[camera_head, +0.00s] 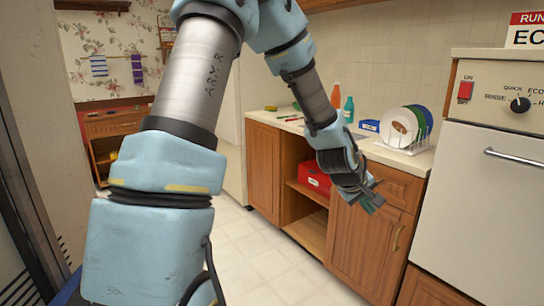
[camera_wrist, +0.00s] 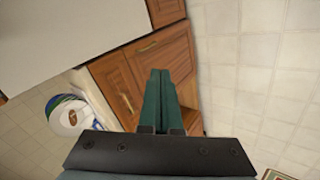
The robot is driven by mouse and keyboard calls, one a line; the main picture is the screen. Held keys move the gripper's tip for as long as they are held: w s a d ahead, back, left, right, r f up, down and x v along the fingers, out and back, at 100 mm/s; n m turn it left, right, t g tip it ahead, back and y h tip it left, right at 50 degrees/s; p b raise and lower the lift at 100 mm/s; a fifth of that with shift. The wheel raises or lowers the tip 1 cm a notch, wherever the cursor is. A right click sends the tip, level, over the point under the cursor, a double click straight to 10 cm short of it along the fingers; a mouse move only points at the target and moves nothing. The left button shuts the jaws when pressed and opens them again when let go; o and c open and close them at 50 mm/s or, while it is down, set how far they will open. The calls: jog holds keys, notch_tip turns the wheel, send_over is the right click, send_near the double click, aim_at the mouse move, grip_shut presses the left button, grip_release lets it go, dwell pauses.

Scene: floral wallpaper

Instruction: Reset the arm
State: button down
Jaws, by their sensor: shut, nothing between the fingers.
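My arm reaches out from the left and bends down over the floor in the head view. My gripper (camera_head: 374,203) hangs in front of the wooden cabinet below the counter, apart from any handle. In the wrist view its two green fingers (camera_wrist: 160,78) lie side by side, shut and empty. Part of the cabinet front is hidden behind the gripper.
A wooden cabinet (camera_head: 360,250) and the counter (camera_head: 390,156) stand close by. A dish rack with plates (camera_head: 405,128) sits on top. A red box (camera_head: 314,180) is on an open shelf. A white dishwasher (camera_head: 490,215) stands at the right. The tiled floor (camera_head: 265,265) is clear.

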jog(key=a+m+y, duration=0.2)
jog(key=a+y, duration=0.2)
jog(key=a, duration=1.6)
jog(key=s+a+r+g+y, duration=0.1)
jog(key=s+a, duration=0.3)
jog(key=a, duration=0.3)
jog(key=s+a+r+m+g+y, duration=0.1)
jog(key=s+a, duration=0.3)
jog(key=a, duration=0.4)
jog(key=shift+s+r+m+g+y, duration=0.25)
jog(key=shift+s+m+g+y, duration=0.05)
jog(key=shift+s, duration=0.1)
